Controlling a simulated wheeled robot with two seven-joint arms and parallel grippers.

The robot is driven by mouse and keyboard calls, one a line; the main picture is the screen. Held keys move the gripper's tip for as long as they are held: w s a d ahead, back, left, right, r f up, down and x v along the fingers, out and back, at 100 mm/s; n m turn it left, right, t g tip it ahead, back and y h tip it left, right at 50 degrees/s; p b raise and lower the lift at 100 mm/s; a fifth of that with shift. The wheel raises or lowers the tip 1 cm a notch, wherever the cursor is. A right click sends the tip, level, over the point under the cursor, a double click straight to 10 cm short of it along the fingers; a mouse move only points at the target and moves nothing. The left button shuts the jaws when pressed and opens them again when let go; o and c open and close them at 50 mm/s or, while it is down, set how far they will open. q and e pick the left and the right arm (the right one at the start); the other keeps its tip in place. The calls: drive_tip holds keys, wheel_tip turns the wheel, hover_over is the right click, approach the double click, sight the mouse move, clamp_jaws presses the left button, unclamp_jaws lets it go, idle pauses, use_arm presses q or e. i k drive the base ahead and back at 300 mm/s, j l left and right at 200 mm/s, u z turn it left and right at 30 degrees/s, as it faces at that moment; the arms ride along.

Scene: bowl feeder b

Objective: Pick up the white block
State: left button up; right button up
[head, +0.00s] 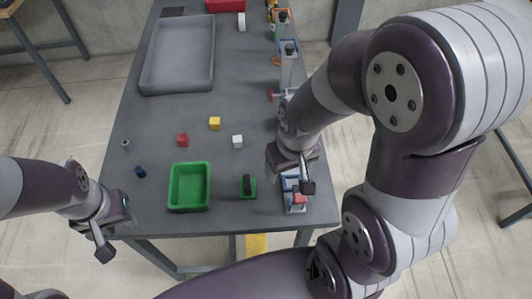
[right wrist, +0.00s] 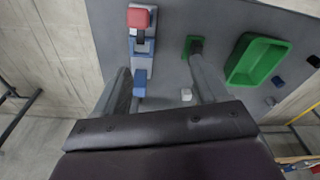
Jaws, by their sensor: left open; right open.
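A small white block (head: 237,141) lies on the grey table (head: 150,155), right of the middle. It also shows in the right wrist view (right wrist: 187,95), low between the fingers and nearer the right one. My right gripper (head: 304,180) is open and empty over the right part of the table, to the right of and nearer than the white block; in its wrist view the two fingers (right wrist: 162,85) stand wide apart. My left gripper (head: 104,245) is off the table's near left corner, well away from the block. Its fingers are partly hidden.
A yellow block (head: 215,123) and red block (head: 183,140) lie left of the white block. A green bin (head: 173,190) and small green fixture (head: 248,193) stand nearer. A grey tray (head: 147,75) is behind. Blue-white devices (head: 295,207) line the right edge.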

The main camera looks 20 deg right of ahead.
sight(237, 140)
drive_tip(key=k+l+u, duration=0.1)
drive_tip(key=l, duration=0.35)
drive_tip(key=k+l+u, duration=0.1)
drive_tip(key=k+l, duration=0.5)
drive_tip(key=l, duration=0.15)
drive_tip(key=k+l+u, duration=0.15)
drive_tip(key=l, duration=0.25)
drive_tip(key=i+l+u, duration=0.2)
drive_tip(key=l, duration=0.5)
drive_tip(key=l+u, duration=0.2)
drive_tip(key=l, duration=0.45)
drive_tip(key=i+l+u, duration=0.15)
drive_tip(key=l, duration=0.55)
drive_tip(key=i+l+u, duration=0.1)
drive_tip(key=i, duration=0.3)
drive_tip(key=i+l, duration=0.25)
drive_tip(key=i, duration=0.2)
drive_tip(key=i+l+u, duration=0.15)
drive_tip(key=i, duration=0.25)
